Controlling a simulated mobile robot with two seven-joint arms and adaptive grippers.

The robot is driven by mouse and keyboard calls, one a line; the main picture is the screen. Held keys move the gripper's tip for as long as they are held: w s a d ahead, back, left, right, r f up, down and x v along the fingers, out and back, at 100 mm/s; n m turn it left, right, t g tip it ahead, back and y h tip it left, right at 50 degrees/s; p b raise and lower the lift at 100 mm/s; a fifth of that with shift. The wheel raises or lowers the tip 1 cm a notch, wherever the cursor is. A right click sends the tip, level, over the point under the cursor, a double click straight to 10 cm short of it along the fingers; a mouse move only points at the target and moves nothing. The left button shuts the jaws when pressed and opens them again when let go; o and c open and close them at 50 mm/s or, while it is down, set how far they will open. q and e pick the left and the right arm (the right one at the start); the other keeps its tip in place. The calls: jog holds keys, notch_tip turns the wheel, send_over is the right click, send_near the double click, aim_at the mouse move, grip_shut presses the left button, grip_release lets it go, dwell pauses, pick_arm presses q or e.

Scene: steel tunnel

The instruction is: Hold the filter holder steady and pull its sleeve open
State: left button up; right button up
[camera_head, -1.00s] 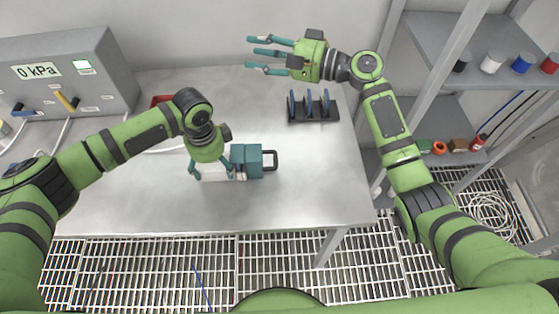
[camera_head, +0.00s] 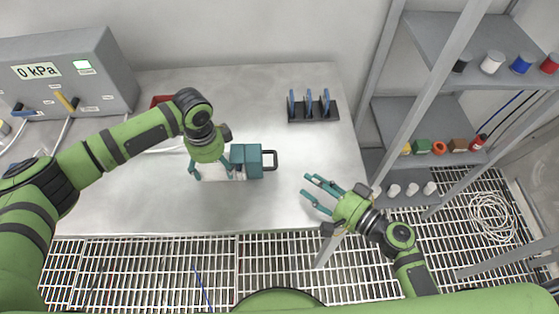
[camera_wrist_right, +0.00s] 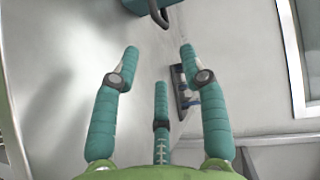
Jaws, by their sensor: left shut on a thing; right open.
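The filter holder (camera_head: 220,172) lies on the steel table, a pale body mostly hidden under my left gripper. Its teal sleeve (camera_head: 246,160) sits at its right end and has a dark loop handle (camera_head: 269,160) pointing right. My left gripper (camera_head: 211,172) comes down from above and is shut on the filter holder's body. My right gripper (camera_head: 318,194) is open and empty over the table's right front part, right of and nearer than the handle, its fingers pointing left. In the right wrist view the dark handle (camera_wrist_right: 158,14) shows at the top, beyond the three spread fingers.
A dark rack (camera_head: 314,112) with blue upright discs stands at the back right of the table. A grey pressure box (camera_head: 70,75) reading 0 kPa is at the back left. Shelves (camera_head: 430,105) stand at the right. The table between handle and right gripper is clear.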

aim_at(256, 161)
jog(key=x, duration=1.1)
jog(key=shift+w+a+f, duration=0.15)
jog(key=shift+w+a, duration=0.1)
grip_shut()
